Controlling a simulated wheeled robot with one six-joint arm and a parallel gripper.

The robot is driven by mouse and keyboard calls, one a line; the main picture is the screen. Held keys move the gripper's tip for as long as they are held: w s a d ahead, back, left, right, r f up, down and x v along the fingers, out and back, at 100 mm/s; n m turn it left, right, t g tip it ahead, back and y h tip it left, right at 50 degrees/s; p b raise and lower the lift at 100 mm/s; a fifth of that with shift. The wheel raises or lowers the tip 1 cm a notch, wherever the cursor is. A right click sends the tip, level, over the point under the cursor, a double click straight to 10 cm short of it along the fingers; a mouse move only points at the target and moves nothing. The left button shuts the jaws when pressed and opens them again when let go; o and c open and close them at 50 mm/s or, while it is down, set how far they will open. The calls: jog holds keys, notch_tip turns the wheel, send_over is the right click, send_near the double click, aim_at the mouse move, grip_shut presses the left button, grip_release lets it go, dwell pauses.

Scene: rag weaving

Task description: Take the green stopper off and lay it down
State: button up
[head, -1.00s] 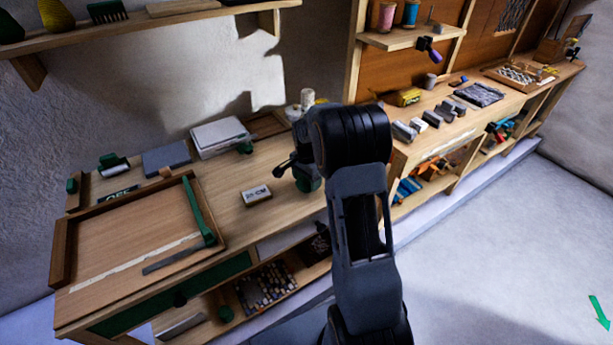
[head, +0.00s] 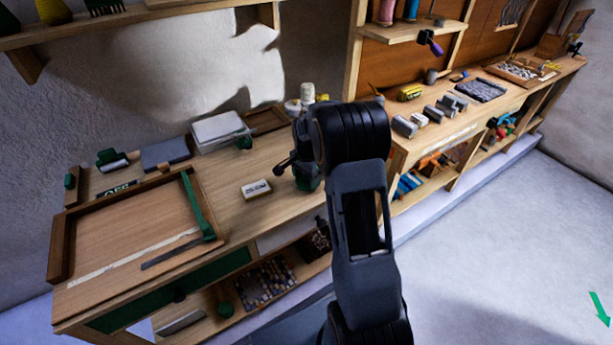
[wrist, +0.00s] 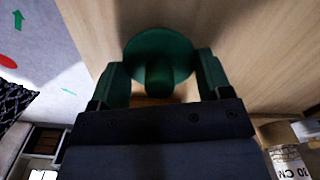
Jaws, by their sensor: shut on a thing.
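The green stopper (wrist: 158,45) is a round disc with a short knob. In the wrist view it sits between the two fingers of my gripper (wrist: 159,72), which is shut on it. Pale wooden tabletop shows beyond it; I cannot tell whether the stopper touches the wood. In the head view my gripper is low over the workbench (head: 232,215), largely hidden behind my arm. A dark green part (head: 308,184) shows beside my arm there, but I cannot tell whether it is the stopper.
A small white labelled block (head: 256,189) lies on the bench left of my arm. A wooden tray (head: 120,235) with a green bar fills the left end. A white-topped container (head: 307,92) stands behind my arm. Bare wood lies around the block.

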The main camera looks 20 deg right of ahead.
jog(key=o, duration=1.1)
notch_tip(320, 180, up, 14)
jog(key=shift+f, duration=0.1)
dwell(0.8)
jog(key=shift+s+a+r+n+t+p, duration=0.75)
jog(key=shift+s+a+n, duration=1.35)
jog(key=shift+s, duration=1.6)
jog(key=shift+s+a+r+n+t+p, duration=0.7)
jog(key=shift+s+a+n, duration=0.85)
jog(key=shift+s+n, duration=1.55)
jog(key=shift+s+a+r+n+t+p, duration=0.4)
jog(key=shift+s+a+r+n, duration=1)
jog(key=shift+s, duration=2.9)
